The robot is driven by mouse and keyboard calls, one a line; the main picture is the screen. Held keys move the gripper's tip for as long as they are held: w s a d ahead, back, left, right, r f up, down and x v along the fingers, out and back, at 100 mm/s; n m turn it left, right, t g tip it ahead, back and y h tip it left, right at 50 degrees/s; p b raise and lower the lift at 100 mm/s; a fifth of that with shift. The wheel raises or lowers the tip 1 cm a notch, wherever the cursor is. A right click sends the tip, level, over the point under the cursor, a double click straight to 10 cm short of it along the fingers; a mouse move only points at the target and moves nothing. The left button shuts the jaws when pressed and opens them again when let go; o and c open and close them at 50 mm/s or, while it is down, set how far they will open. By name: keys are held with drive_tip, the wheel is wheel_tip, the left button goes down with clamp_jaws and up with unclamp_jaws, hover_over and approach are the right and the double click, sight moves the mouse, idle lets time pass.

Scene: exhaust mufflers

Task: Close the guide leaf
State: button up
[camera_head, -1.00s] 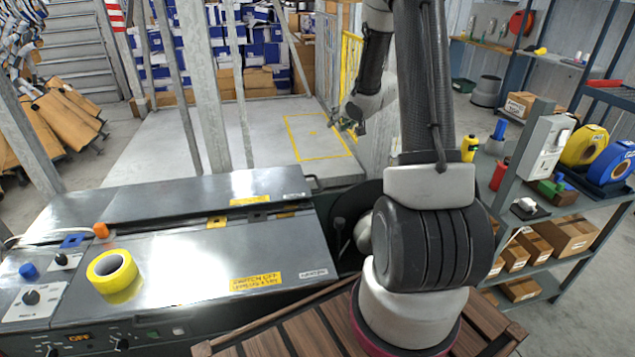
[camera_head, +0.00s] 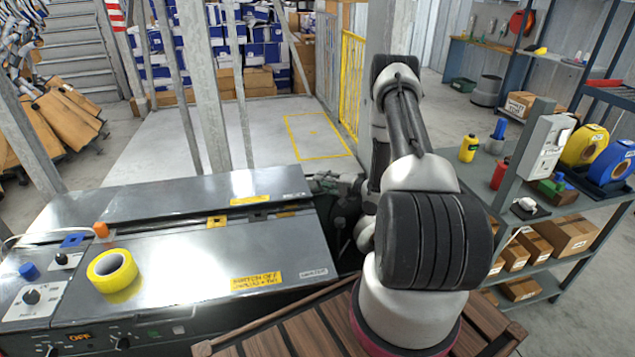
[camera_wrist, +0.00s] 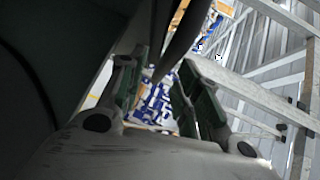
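A low machine with grey metal top panels (camera_head: 180,255) stands at the left in the head view. I cannot tell for sure which part is the guide leaf; a long raised panel (camera_head: 200,195) runs along its back. My gripper (camera_head: 320,182) is low beside the machine's right end, partly hidden by my arm. In the wrist view my gripper (camera_wrist: 160,85) is open, with its two dark green fingers apart. A dark strip (camera_wrist: 185,40) shows between and beyond them, and a large dark surface (camera_wrist: 60,60) fills the left. I see no clear contact.
A yellow tape roll (camera_head: 112,271) lies on the machine. A yellow mesh panel (camera_head: 351,85) stands behind my arm. A grey shelf unit (camera_head: 530,265) with boxes is at the right. The floor (camera_head: 240,130) behind the machine is open, between metal posts.

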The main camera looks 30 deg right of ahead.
drive_tip(key=shift+x, duration=1.35)
clamp_jaws()
drive_tip(key=shift+f+n+t, duration=0.3)
drive_tip(key=shift+f+t, duration=0.1)
drive_tip(key=shift+f, duration=0.4)
unclamp_jaws()
